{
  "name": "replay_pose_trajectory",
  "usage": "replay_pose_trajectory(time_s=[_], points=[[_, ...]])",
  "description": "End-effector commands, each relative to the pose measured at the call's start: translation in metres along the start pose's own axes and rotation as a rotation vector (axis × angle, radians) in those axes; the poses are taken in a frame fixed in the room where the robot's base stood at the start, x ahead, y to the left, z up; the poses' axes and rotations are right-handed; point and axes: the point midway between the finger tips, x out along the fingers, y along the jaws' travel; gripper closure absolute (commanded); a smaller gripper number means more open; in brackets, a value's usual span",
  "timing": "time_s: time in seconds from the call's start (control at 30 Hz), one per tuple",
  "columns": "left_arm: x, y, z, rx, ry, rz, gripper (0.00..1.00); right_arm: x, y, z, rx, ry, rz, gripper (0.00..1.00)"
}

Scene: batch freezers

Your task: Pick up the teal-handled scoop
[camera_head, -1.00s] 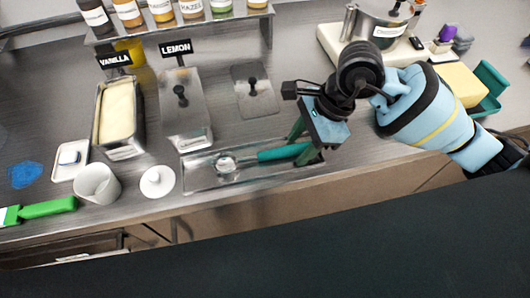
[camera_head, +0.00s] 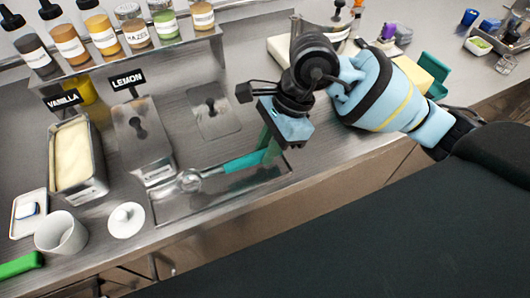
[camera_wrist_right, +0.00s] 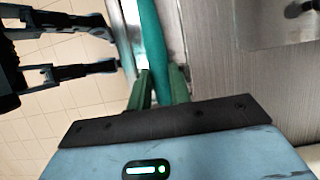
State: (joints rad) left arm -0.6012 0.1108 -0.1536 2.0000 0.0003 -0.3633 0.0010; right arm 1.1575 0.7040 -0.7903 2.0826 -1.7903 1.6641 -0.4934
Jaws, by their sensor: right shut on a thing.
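The teal-handled scoop shows in the head view, with its metal bowl (camera_head: 190,180) at the left end and its teal handle (camera_head: 244,162) running up to the right. My right gripper (camera_head: 268,148) is shut on the handle's right end. In the right wrist view the teal handle (camera_wrist_right: 151,35) runs between the green fingers of my right gripper (camera_wrist_right: 160,88). The scoop appears slightly above the shallow metal tray (camera_head: 165,213), its bowl over the tray's back edge; the exact gap is hard to tell. My left gripper is not in view.
The lemon container (camera_head: 142,135) stands close behind the scoop's bowl, with the vanilla tub (camera_head: 75,158) left of it. Bottles (camera_head: 103,35) line a shelf behind.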

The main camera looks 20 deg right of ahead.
Motion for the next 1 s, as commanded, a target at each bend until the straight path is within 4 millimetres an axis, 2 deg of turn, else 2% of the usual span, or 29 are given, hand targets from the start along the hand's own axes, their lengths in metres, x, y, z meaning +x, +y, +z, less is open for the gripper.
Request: replay_pose_trajectory(time_s=[0.03, 0.53, 0.6, 0.8, 1.0], points=[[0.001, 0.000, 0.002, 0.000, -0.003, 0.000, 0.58, -0.009, 0.000, 0.004, -0.005, 0.000, -0.004, 1.00], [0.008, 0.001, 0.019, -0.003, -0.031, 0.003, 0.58, -0.021, 0.110, -0.016, -0.003, 0.003, 0.003, 1.00], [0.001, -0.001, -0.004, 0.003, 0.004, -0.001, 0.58, -0.029, 0.113, -0.013, 0.002, 0.002, 0.000, 1.00], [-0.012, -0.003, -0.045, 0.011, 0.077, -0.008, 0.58, -0.035, 0.128, -0.014, -0.003, 0.001, -0.008, 1.00], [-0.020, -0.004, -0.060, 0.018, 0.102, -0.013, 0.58, -0.034, 0.146, -0.018, -0.003, 0.002, -0.006, 1.00]])
